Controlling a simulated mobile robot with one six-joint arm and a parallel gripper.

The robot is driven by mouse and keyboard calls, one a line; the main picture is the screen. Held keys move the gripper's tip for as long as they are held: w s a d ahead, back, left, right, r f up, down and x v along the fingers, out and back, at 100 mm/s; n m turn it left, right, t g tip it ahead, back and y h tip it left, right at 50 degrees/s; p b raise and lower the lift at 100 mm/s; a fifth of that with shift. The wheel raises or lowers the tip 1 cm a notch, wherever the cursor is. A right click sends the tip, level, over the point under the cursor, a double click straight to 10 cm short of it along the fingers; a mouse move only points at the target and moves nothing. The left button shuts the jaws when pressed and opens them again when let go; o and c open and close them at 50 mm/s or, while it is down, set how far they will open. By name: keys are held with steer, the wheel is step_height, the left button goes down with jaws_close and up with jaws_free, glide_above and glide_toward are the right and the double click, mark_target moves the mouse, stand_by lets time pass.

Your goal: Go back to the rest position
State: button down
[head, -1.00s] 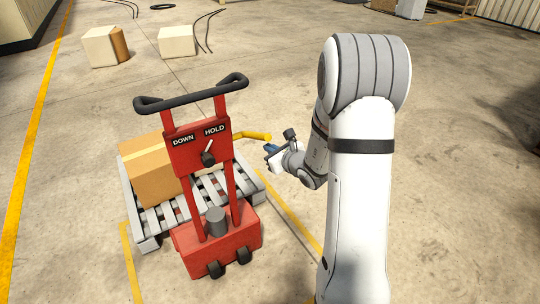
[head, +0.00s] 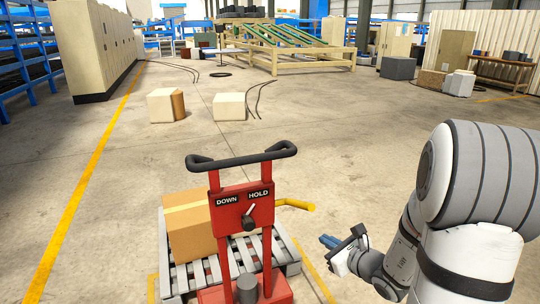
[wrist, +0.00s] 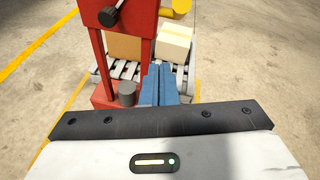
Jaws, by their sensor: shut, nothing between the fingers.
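My gripper (head: 328,241) is to the right of the red pallet jack (head: 240,214), clear of it and touching nothing that I can see. Its blue fingers are together and empty in the wrist view (wrist: 159,84). The jack has a black handlebar (head: 243,160), a panel marked DOWN and HOLD, and a dark lever knob (head: 250,223) whose light pointer tilts toward HOLD. A yellow handle (head: 296,204) sticks out to the right, just above my gripper in the head view.
A grey slatted pallet (head: 285,258) carries a cardboard box (head: 188,228) behind the jack. Two pale boxes, one left (head: 163,106) and one right (head: 229,106), lie on the floor beyond. Cabinets (head: 103,50) line the left. Open floor lies to the right.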

steer(key=s+a+r+n+g+y+p, duration=0.25)
steer(key=s+a+r+n+g, duration=0.25)
steer(key=s+a+n, duration=0.3)
steer(key=s+a+r+n+g+y+p, duration=0.1)
steer(key=s+a+r+n+g+p, duration=0.35)
steer(key=n, duration=0.45)
steer(key=s+d+r+n+g+h+p, duration=0.1)
steer(key=s+d+r+n+h+p, duration=0.2)
steer(key=s+d+r+n+h, duration=0.3)
steer(key=s+r+n+h, duration=0.1)
steer(key=s+n+h, duration=0.2)
steer(key=n, duration=0.2)
steer(key=shift+d+n, duration=0.35)
steer(key=shift+n, duration=0.05)
steer(key=c, duration=2.2)
jaws_free()
